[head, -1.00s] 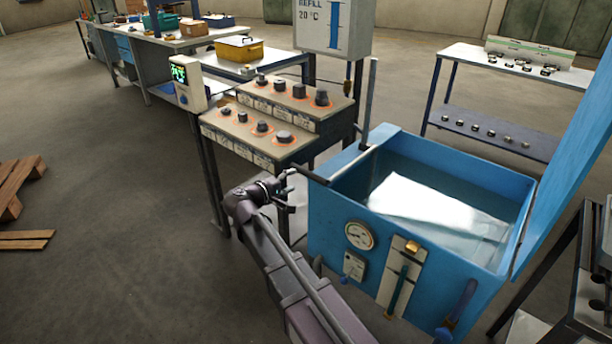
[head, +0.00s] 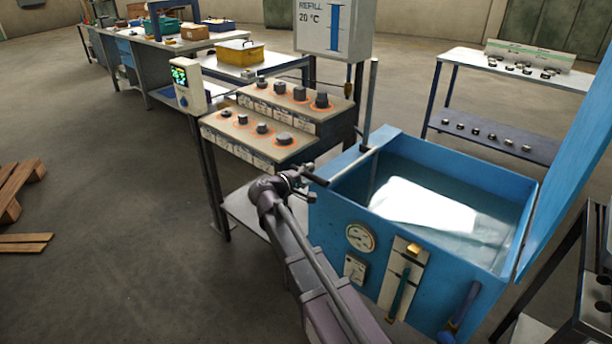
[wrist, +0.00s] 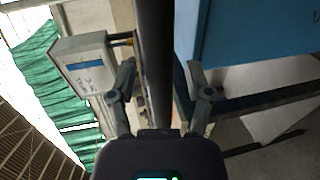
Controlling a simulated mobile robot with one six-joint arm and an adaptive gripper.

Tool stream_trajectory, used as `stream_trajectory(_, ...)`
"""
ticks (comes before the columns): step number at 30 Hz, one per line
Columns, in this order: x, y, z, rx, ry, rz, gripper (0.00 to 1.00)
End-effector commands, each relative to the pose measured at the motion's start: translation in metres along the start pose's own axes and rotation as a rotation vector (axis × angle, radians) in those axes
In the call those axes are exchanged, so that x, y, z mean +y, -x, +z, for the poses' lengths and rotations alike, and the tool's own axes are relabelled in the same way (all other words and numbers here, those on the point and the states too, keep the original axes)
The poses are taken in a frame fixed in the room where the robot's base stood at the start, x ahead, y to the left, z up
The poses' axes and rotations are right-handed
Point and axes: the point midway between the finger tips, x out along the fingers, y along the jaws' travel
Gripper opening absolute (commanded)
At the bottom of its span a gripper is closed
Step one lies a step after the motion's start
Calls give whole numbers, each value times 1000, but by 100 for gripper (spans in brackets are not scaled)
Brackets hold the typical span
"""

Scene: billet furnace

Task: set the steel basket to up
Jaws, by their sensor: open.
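A blue open tank (head: 335,228) stands right of centre in the head view, filled with water and a bright white patch. I cannot make out a steel basket in the water. A bar (head: 350,163) with a black grip (head: 314,179) runs from the tank's back left to its front left corner, beside an upright post (head: 371,100). My gripper (head: 302,184) is at the grip end. In the wrist view my gripper (wrist: 160,68) is open, its fingers on either side of a dark bar (wrist: 155,40); I cannot tell whether they touch it.
The tank's raised blue lid (head: 575,150) leans at the right. A gauge (head: 360,237) is on its front. A dark rack (head: 590,280) stands at right.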

Motion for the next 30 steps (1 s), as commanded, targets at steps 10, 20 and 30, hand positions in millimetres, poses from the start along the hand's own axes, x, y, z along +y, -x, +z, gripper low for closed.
stream_trajectory(10,0,0,0,0,0,0,0)
stream_trajectory(20,6,2,-1,2,1,1,0)
stream_trajectory(30,38,6,0,0,2,4,0)
